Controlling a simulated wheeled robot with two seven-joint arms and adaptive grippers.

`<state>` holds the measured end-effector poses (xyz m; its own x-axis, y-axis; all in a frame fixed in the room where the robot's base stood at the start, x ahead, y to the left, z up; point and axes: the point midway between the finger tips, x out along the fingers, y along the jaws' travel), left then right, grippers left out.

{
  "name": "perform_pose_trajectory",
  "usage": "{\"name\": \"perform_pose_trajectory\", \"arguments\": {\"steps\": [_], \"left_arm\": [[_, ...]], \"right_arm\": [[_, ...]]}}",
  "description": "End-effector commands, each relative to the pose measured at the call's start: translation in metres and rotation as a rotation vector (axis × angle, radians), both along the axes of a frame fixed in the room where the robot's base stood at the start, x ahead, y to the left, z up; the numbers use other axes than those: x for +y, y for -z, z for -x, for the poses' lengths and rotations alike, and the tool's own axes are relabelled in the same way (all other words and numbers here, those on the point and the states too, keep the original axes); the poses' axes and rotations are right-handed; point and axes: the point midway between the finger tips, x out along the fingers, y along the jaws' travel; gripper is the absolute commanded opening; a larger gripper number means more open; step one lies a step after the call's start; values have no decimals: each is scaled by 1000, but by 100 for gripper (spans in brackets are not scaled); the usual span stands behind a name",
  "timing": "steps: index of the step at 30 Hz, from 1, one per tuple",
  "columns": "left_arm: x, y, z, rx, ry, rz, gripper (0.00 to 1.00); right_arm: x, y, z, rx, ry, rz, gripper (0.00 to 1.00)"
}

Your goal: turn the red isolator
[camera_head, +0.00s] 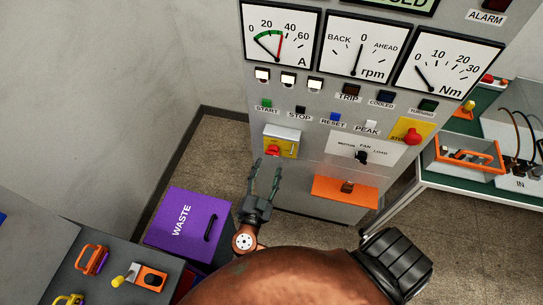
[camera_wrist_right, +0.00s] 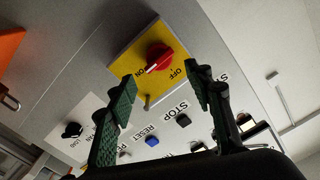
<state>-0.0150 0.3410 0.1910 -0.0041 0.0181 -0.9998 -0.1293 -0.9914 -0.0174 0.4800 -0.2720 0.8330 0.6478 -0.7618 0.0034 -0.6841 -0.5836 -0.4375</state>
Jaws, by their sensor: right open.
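The red isolator (camera_head: 273,150) is a rotary knob on a yellow plate (camera_head: 292,152), low on the left of the grey panel. In the right wrist view the red isolator (camera_wrist_right: 160,56) shows large, its white mark pointing to the ON side. OFF is printed on the other side. My right gripper (camera_head: 267,163) is open and empty, just below and in front of the knob. In the wrist view its two green-padded fingers (camera_wrist_right: 160,80) are spread, with the knob beyond and between them; I see no contact. My left gripper is not in view.
A row of buttons, including STOP (camera_wrist_right: 183,121) and RESET (camera_wrist_right: 152,141), sits close by on the panel (camera_head: 315,160). A red mushroom button (camera_head: 412,136) and an orange shelf (camera_head: 342,192) are to the right. A purple waste bin (camera_head: 188,222) stands at the lower left.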

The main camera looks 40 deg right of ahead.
Motion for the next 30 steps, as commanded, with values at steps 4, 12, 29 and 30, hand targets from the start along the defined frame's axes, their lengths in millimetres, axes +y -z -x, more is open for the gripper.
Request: {"name": "perform_pose_trajectory", "arguments": {"steps": [4, 12, 29, 30], "left_arm": [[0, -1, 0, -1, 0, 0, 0], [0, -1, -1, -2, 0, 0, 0], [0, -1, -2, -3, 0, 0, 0], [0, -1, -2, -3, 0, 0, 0]], "right_arm": [[-20, -1, -17, 1, 0, 3, 47], [-43, 1, -37, 5, -2, 2, 47], [-46, 1, -40, 7, -2, 1, 32], [-46, 1, -40, 7, -2, 1, 29]]}}
